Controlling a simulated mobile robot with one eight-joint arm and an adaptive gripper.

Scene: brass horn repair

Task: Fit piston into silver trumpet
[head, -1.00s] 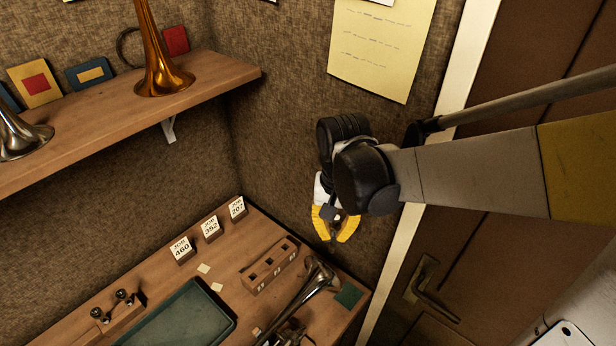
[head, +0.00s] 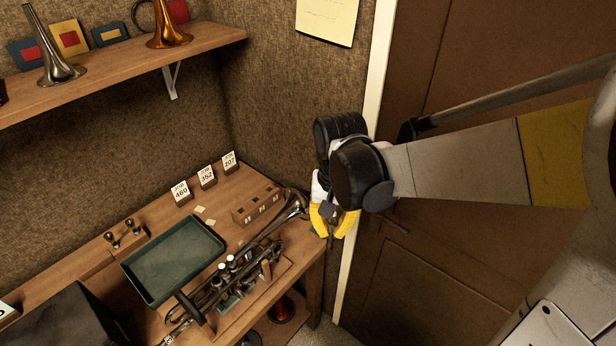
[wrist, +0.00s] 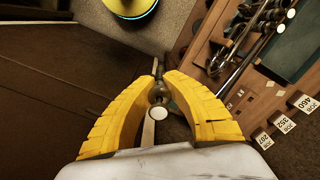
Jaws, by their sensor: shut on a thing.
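My gripper (head: 333,228) hangs in the air to the right of the workbench, in front of the door side of the corner. In the wrist view its yellow fingers (wrist: 158,85) are closed around a slim metal piston (wrist: 160,112) with a pale round end. In the head view only a thin dark piece of it shows below the fingertips. The silver trumpet (head: 222,283) lies on the bench with its bell towards the back right and its valves near the middle. It shows partly in the wrist view (wrist: 242,42), apart from the gripper.
A green tray (head: 136,286) lies left of the trumpet. A wooden block with holes (head: 256,207) and several job cards (head: 206,176) stand behind. A shelf (head: 110,72) with horns is above left. The brown door (head: 450,235) is at right.

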